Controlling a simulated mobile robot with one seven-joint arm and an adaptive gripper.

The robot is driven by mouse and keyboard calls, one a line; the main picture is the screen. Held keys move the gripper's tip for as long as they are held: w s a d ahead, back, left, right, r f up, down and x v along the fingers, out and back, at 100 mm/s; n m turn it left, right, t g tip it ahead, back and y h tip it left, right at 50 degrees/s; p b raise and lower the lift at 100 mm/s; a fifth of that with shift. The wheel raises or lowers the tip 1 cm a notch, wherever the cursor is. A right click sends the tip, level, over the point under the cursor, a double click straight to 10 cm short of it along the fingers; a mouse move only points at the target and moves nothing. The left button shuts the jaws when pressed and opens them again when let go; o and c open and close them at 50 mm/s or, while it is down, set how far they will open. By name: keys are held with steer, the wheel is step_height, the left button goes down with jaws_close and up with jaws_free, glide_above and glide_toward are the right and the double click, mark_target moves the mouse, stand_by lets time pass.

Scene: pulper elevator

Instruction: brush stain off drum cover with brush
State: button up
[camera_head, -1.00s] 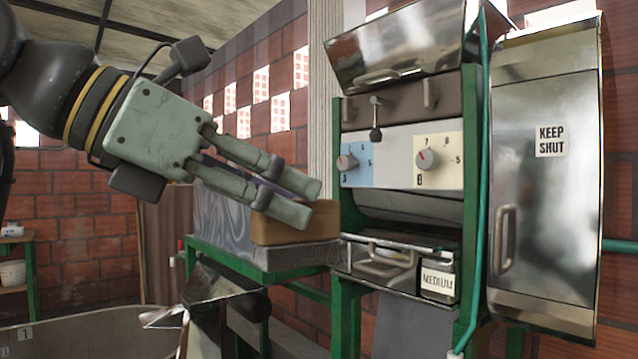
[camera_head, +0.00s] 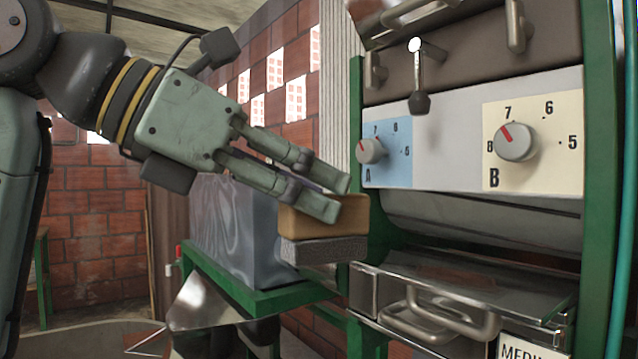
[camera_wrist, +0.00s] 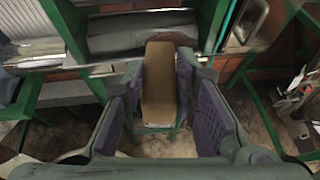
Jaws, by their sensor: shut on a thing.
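The brush (camera_head: 325,218) has a tan block on top and a grey bristle pad below. My gripper (camera_head: 332,194) is shut on the block, with the bristles facing down. In the wrist view the brush (camera_wrist: 159,90) stands out between the purple finger pads. The drum cover (camera_head: 485,222) looks like the curved grey metal surface below the dial panel, and it also shows in the wrist view (camera_wrist: 125,38). The brush is left of it in the head view, apparently apart from it. A brownish patch (camera_wrist: 178,37) beyond the brush may be the stain.
Dials A (camera_head: 371,151) and B (camera_head: 516,142) and a lever (camera_head: 419,85) sit above the cover. A metal drawer with a handle (camera_head: 440,315) juts out below. A green post (camera_head: 357,110) stands close right of the brush. A grey metal box (camera_head: 235,225) is behind my gripper.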

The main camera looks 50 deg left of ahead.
steer(key=shift+w+a, duration=0.2)
steer(key=shift+w, duration=0.2)
steer(key=shift+w+d+f+b, duration=0.1)
steer(key=shift+w+d+b, duration=0.15)
steer(key=shift+w+b, duration=0.35)
steer(key=shift+w+d+f+b, duration=0.3)
steer(key=shift+w+f+b, duration=0.1)
steer(key=shift+w, duration=1.95)
steer(key=shift+w+d+f+b, duration=0.3)
steer(key=shift+w+f, duration=0.15)
steer(key=shift+w, duration=1.95)
steer(key=shift+w+d+f+b, duration=0.3)
steer(key=shift+w+f, duration=0.1)
steer(key=shift+w, duration=1.95)
steer(key=shift+f+b, duration=0.45)
steer(key=shift+f, duration=0.25)
steer(key=shift+d, duration=0.1)
